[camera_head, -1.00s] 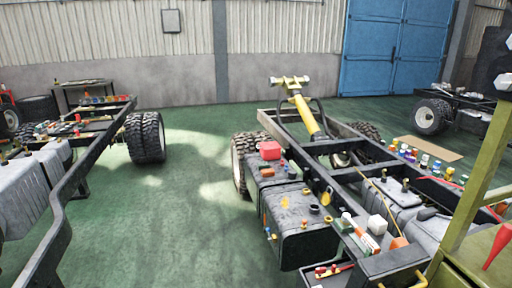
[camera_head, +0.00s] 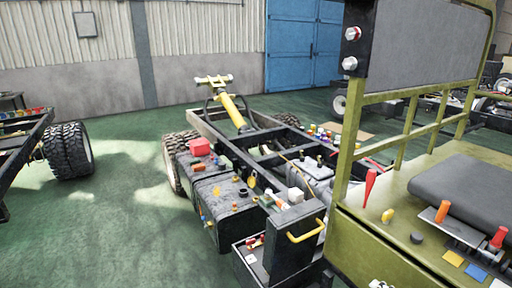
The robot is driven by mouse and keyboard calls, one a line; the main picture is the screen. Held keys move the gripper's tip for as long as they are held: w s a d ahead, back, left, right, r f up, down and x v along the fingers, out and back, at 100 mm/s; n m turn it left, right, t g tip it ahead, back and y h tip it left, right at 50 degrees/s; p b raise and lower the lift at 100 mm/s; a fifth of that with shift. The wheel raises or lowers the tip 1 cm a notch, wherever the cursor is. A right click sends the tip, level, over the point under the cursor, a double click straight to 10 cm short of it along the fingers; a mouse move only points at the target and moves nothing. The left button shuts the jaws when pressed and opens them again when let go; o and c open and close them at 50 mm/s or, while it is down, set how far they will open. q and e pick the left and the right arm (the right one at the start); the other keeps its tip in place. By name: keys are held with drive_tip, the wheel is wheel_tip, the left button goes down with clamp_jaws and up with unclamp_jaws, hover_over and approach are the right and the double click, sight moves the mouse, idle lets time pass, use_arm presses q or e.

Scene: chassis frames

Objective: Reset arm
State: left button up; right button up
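Neither of my grippers shows in the head view, and neither do my arms. A truck chassis frame (camera_head: 262,138) stands in the middle of the view, with a yellow shaft (camera_head: 231,108) rising at its far end. A dark tank (camera_head: 222,196) on its near left side carries small parts and a red box (camera_head: 200,147). A dark box with a yellow handle (camera_head: 306,231) sits at its near end.
An olive-green cab body (camera_head: 362,234) with a dark seat (camera_head: 462,188) fills the right side. Another chassis with dark tyres (camera_head: 68,150) stands at the left. Green floor (camera_head: 115,215) lies open between them. Blue doors (camera_head: 292,52) stand at the back wall.

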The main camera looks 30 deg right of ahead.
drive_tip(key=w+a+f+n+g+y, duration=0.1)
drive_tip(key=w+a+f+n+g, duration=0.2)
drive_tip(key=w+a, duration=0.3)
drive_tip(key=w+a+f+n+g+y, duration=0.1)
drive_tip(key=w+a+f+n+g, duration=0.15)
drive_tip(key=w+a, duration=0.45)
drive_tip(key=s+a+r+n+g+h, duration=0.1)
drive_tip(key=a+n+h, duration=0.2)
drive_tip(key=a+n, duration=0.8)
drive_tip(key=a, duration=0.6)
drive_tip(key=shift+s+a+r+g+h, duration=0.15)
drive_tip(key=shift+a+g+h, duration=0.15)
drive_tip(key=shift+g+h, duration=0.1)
